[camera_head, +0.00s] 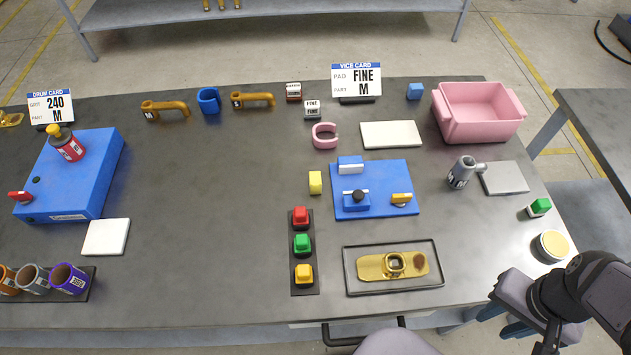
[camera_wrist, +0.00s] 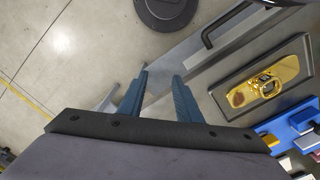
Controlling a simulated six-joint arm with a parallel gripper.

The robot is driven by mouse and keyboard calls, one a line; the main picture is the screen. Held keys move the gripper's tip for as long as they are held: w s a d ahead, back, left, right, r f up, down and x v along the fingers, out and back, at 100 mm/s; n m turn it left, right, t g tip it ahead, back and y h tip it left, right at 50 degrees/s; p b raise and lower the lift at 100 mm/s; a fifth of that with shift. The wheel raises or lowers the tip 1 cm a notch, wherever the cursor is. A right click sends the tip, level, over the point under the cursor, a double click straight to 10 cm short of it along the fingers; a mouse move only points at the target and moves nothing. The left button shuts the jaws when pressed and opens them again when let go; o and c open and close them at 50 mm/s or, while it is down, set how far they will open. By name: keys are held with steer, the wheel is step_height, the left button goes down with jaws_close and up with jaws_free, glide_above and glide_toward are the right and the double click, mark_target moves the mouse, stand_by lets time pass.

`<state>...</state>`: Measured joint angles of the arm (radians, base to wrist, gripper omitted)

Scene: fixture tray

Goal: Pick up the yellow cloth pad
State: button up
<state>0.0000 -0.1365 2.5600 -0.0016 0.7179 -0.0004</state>
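A small yellow block (camera_head: 315,182), which looks like the yellow cloth pad, stands on the grey table just left of the blue vice plate in the head view. I cannot make it out in the wrist view. My gripper (camera_head: 497,322) is at the table's front right edge, far to the right of the pad and nearer the front. In the wrist view its two blue fingers (camera_wrist: 160,78) are apart with only floor and the table's edge behind them, so it is open and empty.
A black tray (camera_head: 350,285) with a brass part (camera_head: 376,267) lies between my gripper and the pad. A round yellow-topped tin (camera_head: 552,246) stands near my arm. The table's left middle is clear.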

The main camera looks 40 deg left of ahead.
steer(key=shift+o, duration=0.2)
steer(key=w+a+r+n+p, duration=0.1)
steer(key=w+a+r+n, duration=0.1)
steer(key=w+a, duration=0.6)
steer(key=w+a+r+n, duration=0.25)
steer(key=w+a, duration=0.25)
steer(key=a, duration=0.8)
steer(key=n+p, duration=0.2)
steer(key=n, duration=0.3)
glide_above(315, 178)
steer(key=shift+a+f+m, duration=0.15)
steer(key=shift+f+m, duration=0.1)
steer(key=shift+f, duration=0.15)
steer(key=shift+f+p, duration=1.5)
steer(key=shift+f, duration=2.2)
steer(key=shift+d, duration=0.2)
steer(key=c, duration=0.8)
